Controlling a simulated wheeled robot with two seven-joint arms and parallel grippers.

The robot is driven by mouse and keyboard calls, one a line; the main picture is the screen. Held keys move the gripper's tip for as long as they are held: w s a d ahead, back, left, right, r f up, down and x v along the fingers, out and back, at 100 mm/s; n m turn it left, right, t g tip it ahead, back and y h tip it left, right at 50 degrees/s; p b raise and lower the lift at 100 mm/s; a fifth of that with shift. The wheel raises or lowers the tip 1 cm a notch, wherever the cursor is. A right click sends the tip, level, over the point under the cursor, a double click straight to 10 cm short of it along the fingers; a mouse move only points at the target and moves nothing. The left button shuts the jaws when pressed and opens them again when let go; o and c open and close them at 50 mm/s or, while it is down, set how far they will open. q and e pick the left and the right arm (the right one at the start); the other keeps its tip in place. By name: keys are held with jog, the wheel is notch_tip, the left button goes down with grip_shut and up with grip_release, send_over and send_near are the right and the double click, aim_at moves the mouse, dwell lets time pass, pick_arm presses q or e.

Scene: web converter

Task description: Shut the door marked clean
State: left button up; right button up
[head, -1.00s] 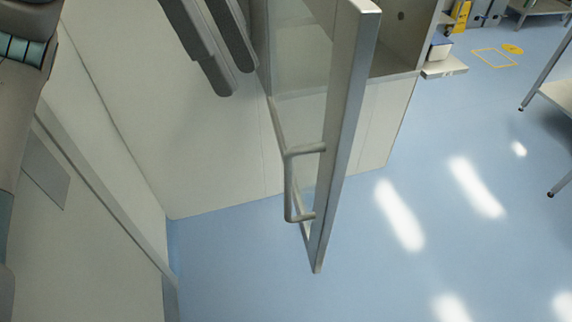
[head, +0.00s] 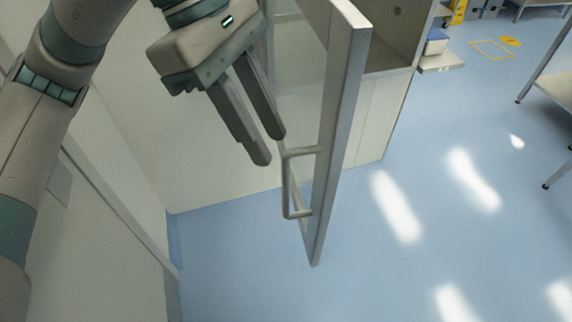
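The door (head: 340,130) stands open, its framed edge toward me and a glass pane behind the frame. No marking can be read on it. Its D-shaped handle (head: 288,184) is on the door's left face, low down. My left gripper (head: 272,150) comes in from the upper left. Its two fingers point down and to the right, with a narrow gap between them, and hold nothing. The fingertips are just above and left of the handle's top in the picture; I cannot tell whether they touch it. My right gripper is not in view.
A pale cabinet (head: 372,125) stands behind the door, with a small ledge (head: 440,62) at its right. A pale wall panel (head: 110,250) runs along the left. The blue floor (head: 400,270) is clear right of the door. A table (head: 553,90) stands at the right edge.

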pick_arm(q)
jog(key=p+x, duration=0.1)
jog(key=x, duration=0.5)
jog(key=shift+d+f+p, duration=0.15)
jog(key=shift+f+p, duration=0.15)
jog(key=shift+p, duration=0.05)
jog(key=shift+s+d+f, duration=0.15)
jog(key=shift+d+f, duration=0.1)
jog(key=shift+f, duration=0.45)
grip_shut()
